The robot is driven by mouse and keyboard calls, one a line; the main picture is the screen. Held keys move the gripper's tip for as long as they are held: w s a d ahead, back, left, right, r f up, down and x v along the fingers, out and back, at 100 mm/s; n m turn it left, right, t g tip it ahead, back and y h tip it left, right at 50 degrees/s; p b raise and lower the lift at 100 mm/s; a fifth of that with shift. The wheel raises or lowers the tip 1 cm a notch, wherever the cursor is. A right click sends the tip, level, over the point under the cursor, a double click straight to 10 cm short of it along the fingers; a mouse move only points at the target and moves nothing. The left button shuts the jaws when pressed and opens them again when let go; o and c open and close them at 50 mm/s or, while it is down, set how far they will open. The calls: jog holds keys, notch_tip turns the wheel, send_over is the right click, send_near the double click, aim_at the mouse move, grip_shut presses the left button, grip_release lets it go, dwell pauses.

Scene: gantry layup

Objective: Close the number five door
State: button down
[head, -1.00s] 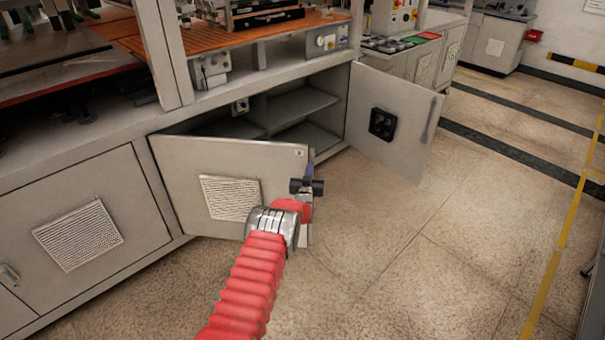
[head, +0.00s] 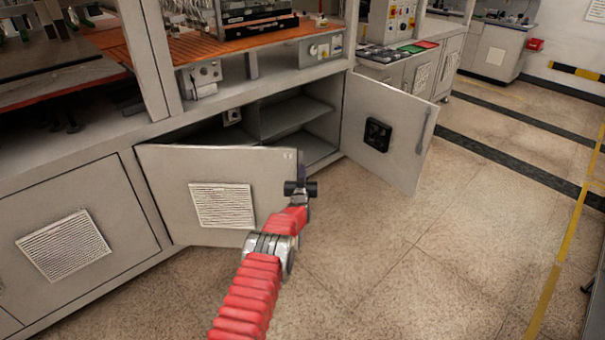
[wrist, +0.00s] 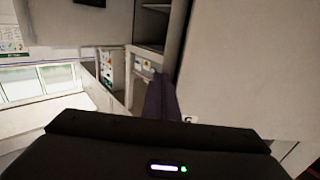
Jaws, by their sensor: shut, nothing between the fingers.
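A grey cabinet door (head: 170,175) with a white vent panel stands partly open, hinged on its left side. It fills the right of the wrist view (wrist: 245,70). A small mark sits near its upper free corner; I cannot read a number on it. My gripper (head: 301,172) is shut and empty at this door's free edge, and its dark fingers (wrist: 160,98) show beside the panel in the wrist view. I cannot tell whether they touch it. A second grey door (head: 400,120), with a black fan, stands wide open to the right.
The open cabinet with its shelf (head: 295,115) lies behind the doors. A closed door (head: 40,210) with a vent is at left. The orange worktop (head: 230,45) is above. Speckled floor (head: 430,270) is clear at right.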

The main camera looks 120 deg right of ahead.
jog(key=shift+w+d, duration=0.1)
jog(key=shift+w, duration=0.15)
jog(key=v, duration=1.4)
dwell(0.8)
